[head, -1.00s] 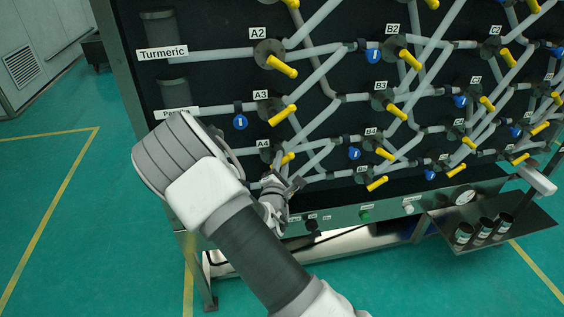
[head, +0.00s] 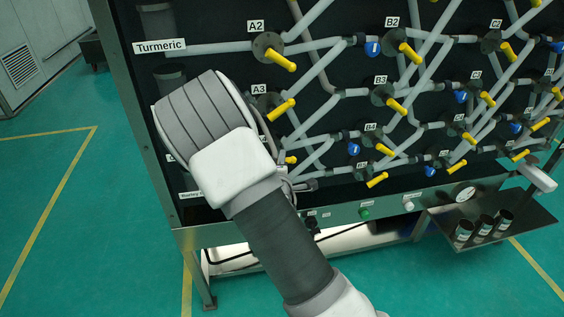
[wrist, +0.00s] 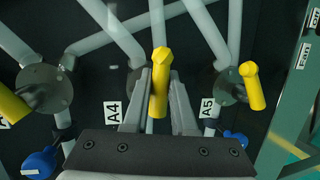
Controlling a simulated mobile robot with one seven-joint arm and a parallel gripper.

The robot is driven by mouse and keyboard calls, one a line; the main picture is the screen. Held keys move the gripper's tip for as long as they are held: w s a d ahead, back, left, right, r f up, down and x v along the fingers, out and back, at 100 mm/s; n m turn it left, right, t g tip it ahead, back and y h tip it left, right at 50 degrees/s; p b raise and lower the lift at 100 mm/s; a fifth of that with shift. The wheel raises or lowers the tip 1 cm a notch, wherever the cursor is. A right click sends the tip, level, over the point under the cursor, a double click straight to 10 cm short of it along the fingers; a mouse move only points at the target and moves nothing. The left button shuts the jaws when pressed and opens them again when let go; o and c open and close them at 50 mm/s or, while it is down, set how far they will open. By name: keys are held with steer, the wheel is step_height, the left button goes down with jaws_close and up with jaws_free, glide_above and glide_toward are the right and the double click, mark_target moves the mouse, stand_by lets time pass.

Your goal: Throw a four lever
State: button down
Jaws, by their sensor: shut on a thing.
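In the wrist view, my gripper (wrist: 160,82) has its two grey fingers on either side of the yellow A4 lever (wrist: 159,68) and is shut on it. The lever points toward the camera and down in that picture. The label A4 (wrist: 113,114) is left of it. In the head view my arm hides nearly all of the gripper; a yellow lever end (head: 291,160) shows just right of my wrist. The A3 lever (head: 281,110) and A2 lever (head: 281,60) stand above it, free.
The A5 lever (wrist: 252,86) is close right of my gripper in the wrist view, with a blue tag (wrist: 236,139) below. Grey pipes cross the black panel. A shelf (head: 524,228) with jars (head: 484,227) juts out at right. Green floor is clear at left.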

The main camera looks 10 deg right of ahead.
steer(key=m+y+b, duration=0.1)
steer(key=f+m+b, duration=0.1)
steer(key=m, duration=0.1)
steer(key=shift+g+y+b, duration=0.3)
steer(key=shift+y+b, duration=0.05)
steer(key=shift+y, duration=0.05)
steer(key=shift+a+f+m+y+b, duration=0.15)
steer(key=shift+m+y+b, duration=0.25)
steer(key=shift+m+b, duration=0.5)
steer(key=shift+a, duration=0.1)
steer(key=c, duration=0.7)
jaws_free()
steer(key=shift+c, duration=0.2)
steer(key=shift+s, duration=0.1)
